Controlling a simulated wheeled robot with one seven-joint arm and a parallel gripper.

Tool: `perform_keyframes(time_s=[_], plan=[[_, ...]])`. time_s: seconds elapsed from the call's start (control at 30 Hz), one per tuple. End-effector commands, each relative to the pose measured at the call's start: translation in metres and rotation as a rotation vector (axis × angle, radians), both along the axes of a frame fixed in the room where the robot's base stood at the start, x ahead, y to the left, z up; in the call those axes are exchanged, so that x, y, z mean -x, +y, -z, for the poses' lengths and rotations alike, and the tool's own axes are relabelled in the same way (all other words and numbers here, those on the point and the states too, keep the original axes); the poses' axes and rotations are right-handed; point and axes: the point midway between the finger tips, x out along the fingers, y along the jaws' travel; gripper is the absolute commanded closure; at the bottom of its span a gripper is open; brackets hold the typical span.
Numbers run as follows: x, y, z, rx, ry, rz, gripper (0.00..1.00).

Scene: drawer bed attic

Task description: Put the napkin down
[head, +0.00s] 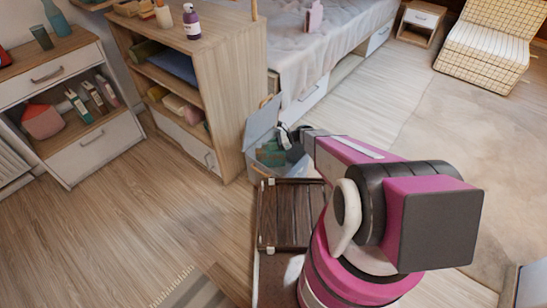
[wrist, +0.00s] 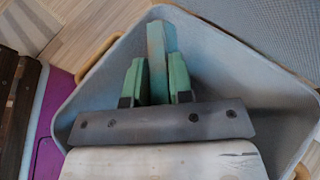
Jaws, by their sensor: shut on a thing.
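My gripper (wrist: 157,72) is shut on a narrow teal-green thing, which I take to be the folded napkin (wrist: 157,45). The napkin stands out between the two green fingers in the wrist view. My gripper is over the open grey-blue bin (wrist: 240,62), with the bin's walls around it in that view. In the head view the bin (head: 262,128) stands beside the wooden shelf, and my gripper (head: 289,140) reaches down into its mouth. Whether the napkin touches the bin's floor cannot be told.
The wooden shelf (head: 228,100) stands left of the bin, with a purple bottle (head: 191,22) on top. The bed (head: 310,50) is behind. A dark slatted surface (head: 285,215) lies in front of the bin. Wooden floor (head: 130,235) at the left is mostly clear.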

Motion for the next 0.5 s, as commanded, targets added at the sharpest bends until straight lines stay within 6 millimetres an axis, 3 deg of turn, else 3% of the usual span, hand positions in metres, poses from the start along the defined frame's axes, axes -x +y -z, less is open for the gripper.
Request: perform_keyframes(time_s=[0.1,0.5], plan=[[-0.002,0.000,0.020,0.000,0.001,0.001,1.00],[-0.001,0.000,0.060,-0.001,0.001,0.001,1.00]])
